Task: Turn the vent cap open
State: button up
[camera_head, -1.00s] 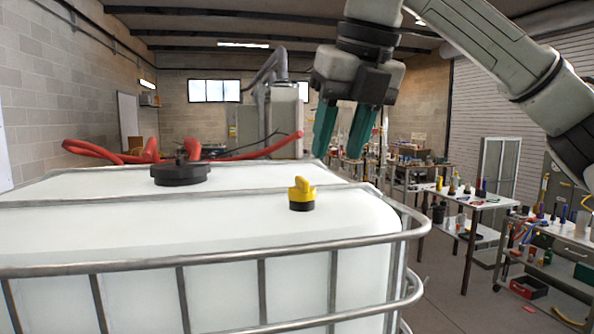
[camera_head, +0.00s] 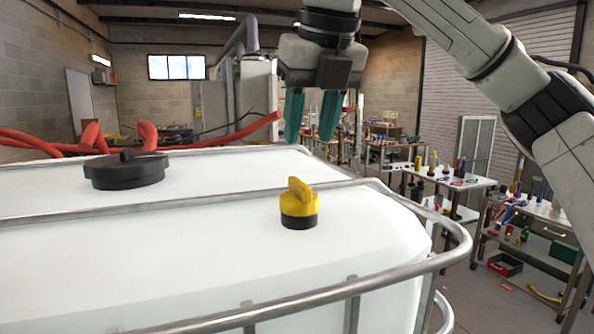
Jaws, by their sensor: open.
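The yellow vent cap (camera_head: 299,205) with a raised grip tab stands upright on a black base on top of the white tank (camera_head: 230,240), near its right end. My gripper (camera_head: 311,138) points down, above and a little to the right of the cap in the picture, apart from it. Its two green fingers are spread with nothing between them. The gap in depth between gripper and cap is hard to judge.
A large black lid (camera_head: 125,172) sits on the tank to the left. Metal cage rails (camera_head: 440,262) run across the tank top and around its front edge. Red hoses (camera_head: 60,150) lie behind. Workbenches with tools (camera_head: 450,180) stand at the right.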

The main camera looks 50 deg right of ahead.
aim_at(299, 182)
jog(key=p+x, duration=0.2)
jog(key=x, duration=0.7)
jog(key=shift+f, duration=0.1)
grip_shut()
